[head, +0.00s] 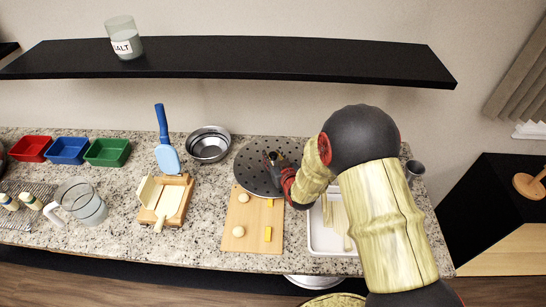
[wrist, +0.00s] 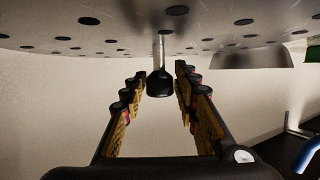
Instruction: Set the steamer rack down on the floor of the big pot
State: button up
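The steamer rack (head: 252,177) is a large round grey plate full of holes. In the head view it is at the middle of the counter, overlapping the far part of a wooden board; its height above the board is hard to judge. My gripper (head: 272,158) is over the middle of the rack. In the wrist view the perforated plate (wrist: 100,32) fills the top, with a thin stem and dark knob (wrist: 160,84) between my fingertips (wrist: 161,76). I cannot make out the big pot for certain.
The wooden board (head: 254,238) holds small food pieces beside a white tray (head: 322,241). A steel bowl (head: 209,144), blue spatula (head: 167,157), wooden press (head: 165,203) and glass jug (head: 84,203) stand left. A black shelf (head: 240,60) hangs above. A metal cup (head: 415,170) stands right.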

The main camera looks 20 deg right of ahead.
jog(key=shift+o, duration=1)
jog(key=shift+r, duration=0.15)
